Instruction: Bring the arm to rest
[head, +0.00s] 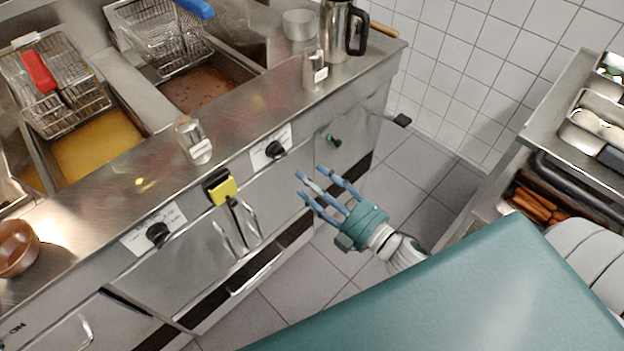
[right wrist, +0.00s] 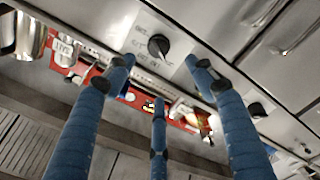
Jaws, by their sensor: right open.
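My right gripper (head: 325,188) has blue fingers and a teal palm. In the head view it hangs in the air in front of the steel fryer counter (head: 265,85), pointing left toward its front panel. Its fingers are spread and hold nothing. In the right wrist view the open fingers (right wrist: 158,85) frame a black knob (right wrist: 158,46) on the steel panel, with a gap between them. My left gripper is not in view.
Fryer baskets (head: 55,85) sit over oil wells. Shakers (head: 193,140), a steel jug (head: 336,30) and a brown bowl (head: 16,247) stand on the counter. A shelf unit with food trays (head: 597,130) is at right. Tiled floor (head: 400,185) lies open between.

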